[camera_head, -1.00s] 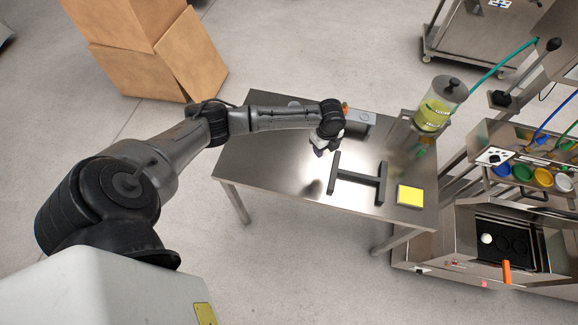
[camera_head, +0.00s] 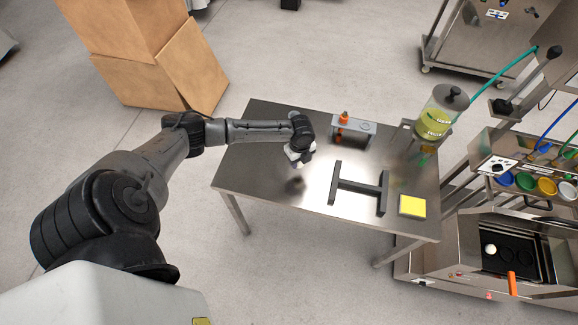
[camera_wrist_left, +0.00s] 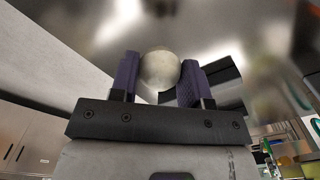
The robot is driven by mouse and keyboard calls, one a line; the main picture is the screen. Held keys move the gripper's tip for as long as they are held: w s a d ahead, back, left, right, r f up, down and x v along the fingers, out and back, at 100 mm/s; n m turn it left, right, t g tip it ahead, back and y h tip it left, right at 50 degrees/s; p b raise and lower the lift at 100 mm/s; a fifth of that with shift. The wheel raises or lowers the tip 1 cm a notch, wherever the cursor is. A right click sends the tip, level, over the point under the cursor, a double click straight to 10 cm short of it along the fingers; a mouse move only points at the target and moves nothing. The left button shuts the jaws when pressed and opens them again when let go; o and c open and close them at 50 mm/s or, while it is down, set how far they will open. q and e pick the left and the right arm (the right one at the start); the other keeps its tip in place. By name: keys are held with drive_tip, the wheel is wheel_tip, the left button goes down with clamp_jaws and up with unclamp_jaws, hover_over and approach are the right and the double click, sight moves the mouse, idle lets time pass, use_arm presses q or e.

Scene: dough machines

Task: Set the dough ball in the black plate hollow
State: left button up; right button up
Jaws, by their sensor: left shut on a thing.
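In the left wrist view a pale dough ball (camera_wrist_left: 160,70) sits between the two purple fingers of my left gripper (camera_wrist_left: 158,78), which is shut on it. In the head view my left gripper (camera_head: 299,160) is above the left part of the steel table; the ball in it cannot be made out there. The black plate (camera_head: 512,277) lies inside the machine at the lower right, well away from the gripper. A white ball (camera_head: 490,249) rests at its left side, and dark round hollows (camera_head: 507,255) show beside it. My right gripper is not in view.
The steel table (camera_head: 260,150) carries a dark H-shaped stand (camera_head: 360,187), a yellow pad (camera_head: 412,206), and a grey holder (camera_head: 354,127) with an orange-topped item. A yellow-green container (camera_head: 440,110) stands at the table's right. An orange handle (camera_head: 512,283) rises at the machine's front.

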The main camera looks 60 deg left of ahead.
sight(289, 171)
use_arm(q)
drive_tip(key=shift+s+a+f, duration=1.05)
drive_tip(key=shift+s+a, duration=0.2)
wheel_tip(289, 171, down, 2)
drive_tip(key=shift+f+b, duration=0.15)
drive_tip(key=shift+b, duration=0.25)
drive_tip(key=shift+f, duration=0.7)
drive_tip(key=shift+f, duration=0.15)
drive_tip(key=o, duration=0.9)
